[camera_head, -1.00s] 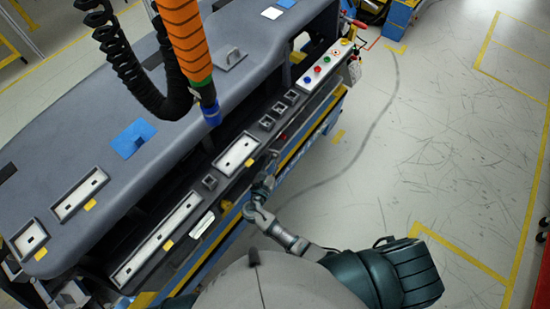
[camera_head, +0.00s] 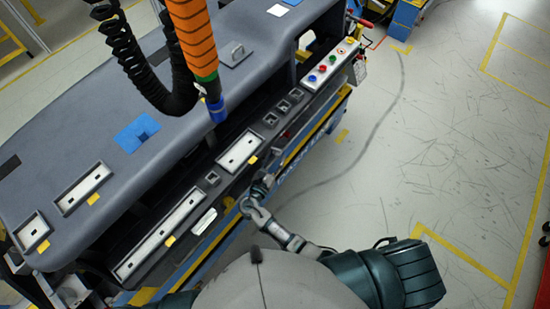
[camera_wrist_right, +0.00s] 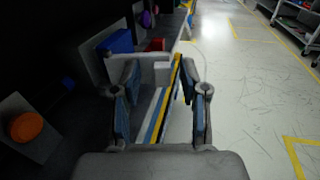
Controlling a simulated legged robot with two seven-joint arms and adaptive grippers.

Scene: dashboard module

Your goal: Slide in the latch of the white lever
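My right gripper (camera_head: 265,182) is beside the front edge of the dashboard module (camera_head: 170,85) in the head view. In the right wrist view, my right gripper (camera_wrist_right: 160,95) has its two blue-padded fingers apart, with nothing clearly held between them. A pale grey-white piece (camera_wrist_right: 152,72) shows just beyond and between the fingers; I cannot tell whether it is the white lever, or whether a finger touches it. The latch cannot be made out. My left gripper is not in view.
A control panel (camera_head: 332,62) with coloured buttons sits at the module's far end. In the wrist view, a blue block (camera_wrist_right: 115,42), a red block (camera_wrist_right: 156,45) and an orange round part (camera_wrist_right: 27,126) are nearby. The floor (camera_head: 430,130) to the right is open.

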